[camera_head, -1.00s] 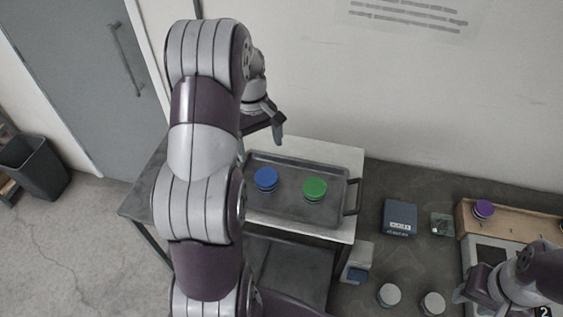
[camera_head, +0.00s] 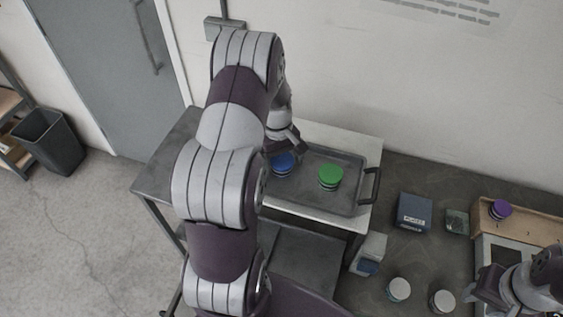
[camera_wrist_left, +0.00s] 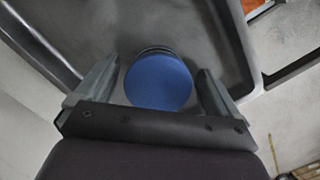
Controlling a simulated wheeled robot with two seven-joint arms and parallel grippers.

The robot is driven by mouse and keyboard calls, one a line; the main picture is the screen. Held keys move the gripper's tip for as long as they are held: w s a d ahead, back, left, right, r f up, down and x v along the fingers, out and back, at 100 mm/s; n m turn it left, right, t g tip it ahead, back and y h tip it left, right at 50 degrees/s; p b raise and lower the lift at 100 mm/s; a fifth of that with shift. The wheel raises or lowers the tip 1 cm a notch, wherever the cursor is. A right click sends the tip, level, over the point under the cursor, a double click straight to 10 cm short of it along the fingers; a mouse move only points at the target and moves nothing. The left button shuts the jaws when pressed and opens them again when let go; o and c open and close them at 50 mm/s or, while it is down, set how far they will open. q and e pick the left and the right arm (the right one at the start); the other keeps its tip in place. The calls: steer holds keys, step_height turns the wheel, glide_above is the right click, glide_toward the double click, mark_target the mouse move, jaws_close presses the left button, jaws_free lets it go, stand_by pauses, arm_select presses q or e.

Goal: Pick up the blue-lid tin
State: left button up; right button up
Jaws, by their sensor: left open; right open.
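The blue-lid tin (camera_head: 283,164) stands on the grey tray (camera_head: 345,206), near its left side in the head view. In the left wrist view the blue lid (camera_wrist_left: 158,82) lies between the two open fingers of my left gripper (camera_wrist_left: 157,88), with a gap on each side. In the head view my left gripper (camera_head: 284,146) is at the tin, partly hidden behind my arm. A green-lid tin (camera_head: 330,177) stands on the tray to the right of it. My right gripper (camera_head: 472,290) is at the lower right, over the dark table, away from the tray.
The tray has a raised rim and a handle (camera_head: 371,186) at its right. On the dark table are a dark blue box (camera_head: 413,212), a white-and-blue box (camera_head: 369,254), two pale-lid tins (camera_head: 399,289) and a purple-lid tin (camera_head: 500,209) on a wooden rack (camera_head: 520,226).

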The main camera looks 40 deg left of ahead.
arm_select(q)
steer(key=shift+w, duration=0.1)
steer(key=c, duration=1.1)
steer(key=shift+c, duration=0.2)
